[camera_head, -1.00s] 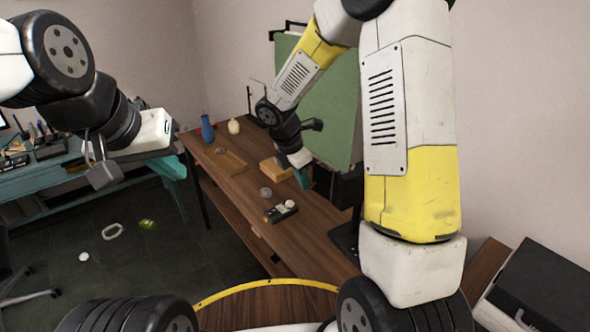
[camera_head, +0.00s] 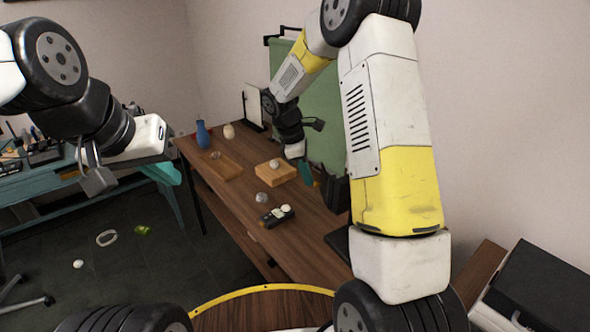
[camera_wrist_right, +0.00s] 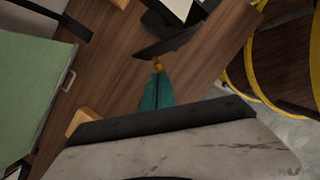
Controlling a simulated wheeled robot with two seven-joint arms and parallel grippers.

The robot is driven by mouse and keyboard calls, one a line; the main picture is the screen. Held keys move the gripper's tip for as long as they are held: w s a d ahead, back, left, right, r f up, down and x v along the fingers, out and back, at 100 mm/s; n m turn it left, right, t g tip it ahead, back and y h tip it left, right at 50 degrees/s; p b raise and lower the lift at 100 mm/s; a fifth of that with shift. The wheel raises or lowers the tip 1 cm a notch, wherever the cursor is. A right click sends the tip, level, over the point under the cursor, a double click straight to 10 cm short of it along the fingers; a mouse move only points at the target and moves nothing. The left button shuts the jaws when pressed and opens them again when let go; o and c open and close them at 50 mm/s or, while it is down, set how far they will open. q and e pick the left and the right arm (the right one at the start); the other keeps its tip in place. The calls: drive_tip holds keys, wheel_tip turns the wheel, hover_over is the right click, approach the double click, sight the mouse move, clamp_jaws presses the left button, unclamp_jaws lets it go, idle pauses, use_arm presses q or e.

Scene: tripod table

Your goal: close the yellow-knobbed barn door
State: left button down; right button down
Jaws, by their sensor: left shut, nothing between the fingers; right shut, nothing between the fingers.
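In the right wrist view, a dark flap (camera_wrist_right: 188,36) with a small yellow-orange knob (camera_wrist_right: 158,66) shows just beyond my right gripper (camera_wrist_right: 157,84). I take this flap to be the barn door. The teal fingertips are shut and empty, close to the knob; I cannot tell whether they touch. In the head view my right gripper (camera_head: 305,173) hangs over the table's far right side. The knob is not visible there, and my right arm hides part of that area. My left gripper (camera_head: 162,170) is at the left, away from the table, shut and empty.
The brown table (camera_head: 235,205) carries a blue vase (camera_head: 203,134), a wooden block (camera_head: 276,173), a wooden tray (camera_head: 222,167) and a dark device (camera_head: 278,216). A green panel (camera_head: 322,105) stands behind my right gripper. A teal bench (camera_head: 90,192) is at the left.

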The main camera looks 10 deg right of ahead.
drive_tip(key=d+m+g+y, duration=0.2)
drive_tip(key=d+m, duration=0.6)
drive_tip(key=m, duration=0.5)
drive_tip(key=shift+d+g+y, duration=0.4)
idle(0.5)
